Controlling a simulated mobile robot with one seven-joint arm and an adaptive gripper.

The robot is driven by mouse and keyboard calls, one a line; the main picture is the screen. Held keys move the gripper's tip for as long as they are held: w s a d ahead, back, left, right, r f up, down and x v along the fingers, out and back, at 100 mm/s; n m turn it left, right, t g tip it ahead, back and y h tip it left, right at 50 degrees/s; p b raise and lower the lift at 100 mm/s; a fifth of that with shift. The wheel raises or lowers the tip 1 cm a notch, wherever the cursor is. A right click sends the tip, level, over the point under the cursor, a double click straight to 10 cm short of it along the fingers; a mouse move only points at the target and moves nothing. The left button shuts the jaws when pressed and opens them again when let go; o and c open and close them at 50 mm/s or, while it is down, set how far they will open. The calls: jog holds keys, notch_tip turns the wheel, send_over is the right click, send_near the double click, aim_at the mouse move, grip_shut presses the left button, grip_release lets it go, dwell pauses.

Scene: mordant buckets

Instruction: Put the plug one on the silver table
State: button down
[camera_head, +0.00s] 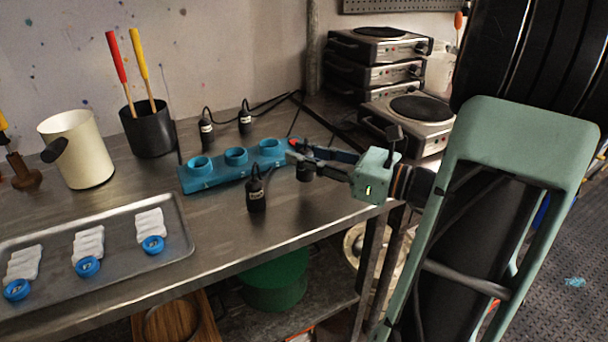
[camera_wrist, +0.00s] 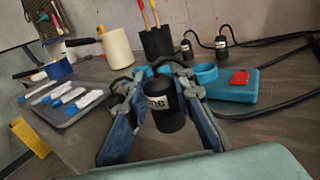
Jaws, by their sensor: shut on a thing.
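My gripper (camera_head: 294,154) is shut on a black plug (camera_wrist: 165,106), held between the fingers. Its white label shows letters that look like "ne"; the rest of the word is hidden. In the head view the held plug (camera_head: 305,173) hangs below the fingers, over the right end of the silver table (camera_head: 215,228). I cannot tell whether it touches the top. Another black plug (camera_head: 256,196) with a looped cable stands on the table to the left of my gripper. Two more labelled plugs (camera_head: 206,132) (camera_head: 244,122) stand behind the blue block.
A blue block with round sockets (camera_head: 215,182) lies just behind my gripper. A metal tray (camera_head: 115,274) fills the front left. A cream pot (camera_head: 88,160) and a black holder (camera_head: 150,133) stand behind it. Hot plates (camera_head: 408,118) stand back right.

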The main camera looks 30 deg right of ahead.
aim_at(304, 170)
jog(key=f+b, duration=0.3)
jog(key=f, duration=0.1)
jog(key=shift+w+d+b, duration=0.1)
jog(key=shift+w+b, duration=0.2)
jog(key=shift+b, duration=0.1)
jog(key=shift+r, duration=0.1)
jog(key=c, duration=1.7)
grip_release()
jog(key=shift+s, duration=0.1)
jog(key=p+v, duration=0.3)
jog(key=v, duration=0.9)
jog(key=shift+r, duration=0.1)
